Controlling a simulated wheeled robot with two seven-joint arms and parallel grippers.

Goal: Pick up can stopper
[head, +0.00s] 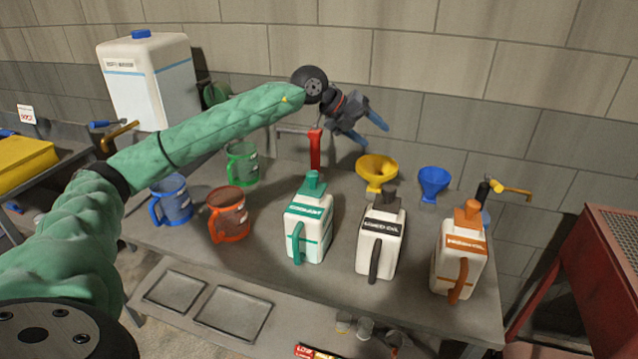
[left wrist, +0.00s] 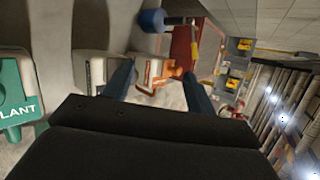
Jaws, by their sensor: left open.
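Three white cans stand on the grey bench, each with a coloured stopper on top. The coolant can (head: 308,232) has a green stopper (head: 313,184). The middle can (head: 380,246) has a dark stopper (head: 386,198). The right can (head: 458,266) has an orange stopper (head: 468,213). My left gripper (head: 369,130) is open and empty, in the air above and behind the cans, apart from all stoppers. The left wrist view shows its two fingers (left wrist: 160,82), with the orange-labelled can (left wrist: 150,72) between them and part of the coolant can (left wrist: 14,95) at left. My right gripper is out of view.
A yellow funnel (head: 376,170) and a blue funnel (head: 433,182) stand behind the cans. Blue (head: 174,203), orange (head: 229,214) and green (head: 243,164) jugs stand left. A large white container (head: 150,85) stands at back left. A red cabinet (head: 594,280) is at right.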

